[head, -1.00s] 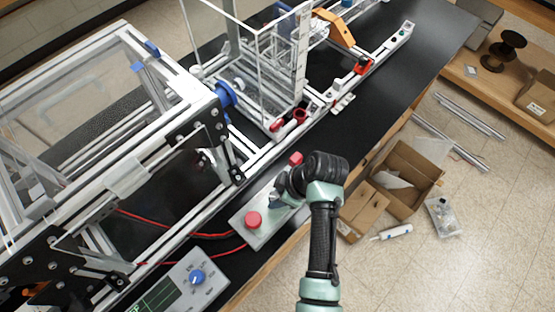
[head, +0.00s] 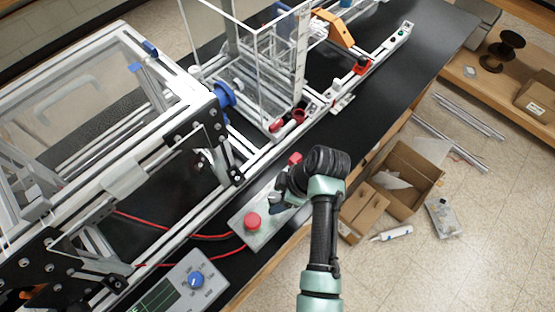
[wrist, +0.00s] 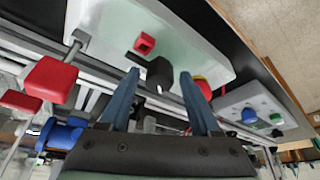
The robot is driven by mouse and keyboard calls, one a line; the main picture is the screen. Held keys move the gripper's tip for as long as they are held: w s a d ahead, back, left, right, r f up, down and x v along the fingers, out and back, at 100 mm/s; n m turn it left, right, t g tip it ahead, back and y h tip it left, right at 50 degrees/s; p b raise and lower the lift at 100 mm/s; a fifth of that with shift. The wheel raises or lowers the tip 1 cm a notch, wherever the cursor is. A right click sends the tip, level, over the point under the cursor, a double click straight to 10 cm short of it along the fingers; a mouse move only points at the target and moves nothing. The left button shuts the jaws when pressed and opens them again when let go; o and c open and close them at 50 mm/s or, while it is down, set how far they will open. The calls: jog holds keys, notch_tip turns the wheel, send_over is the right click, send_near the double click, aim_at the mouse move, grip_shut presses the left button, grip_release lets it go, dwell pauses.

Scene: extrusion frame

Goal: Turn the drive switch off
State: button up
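A pale switch panel (head: 240,226) lies along the front of the black bench and also fills the top of the wrist view (wrist: 105,22). It carries a round red button (head: 253,221), a small red square part (wrist: 145,43) and a black knob (wrist: 160,75). No label tells which is the drive switch. My gripper (wrist: 159,73) is open, with its two blue fingers apart and the black knob between their tips in the picture. I cannot tell whether they touch it. The right finger partly covers the red button (wrist: 203,88). In the head view my wrist hides the panel's far end.
A control box (head: 180,285) with a blue knob and screen stands nearer on the bench. Red cables (head: 205,237) run to the panel. The extrusion frame (head: 195,110) rises behind. Open cardboard boxes (head: 405,180) stand on the floor to the right.

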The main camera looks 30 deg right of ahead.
jog(key=shift+r, duration=0.1)
jog(key=shift+r, duration=0.25)
jog(key=shift+p+v, duration=0.5)
jog(key=shift+v, duration=5.7)
jog(key=shift+d+f, duration=0.1)
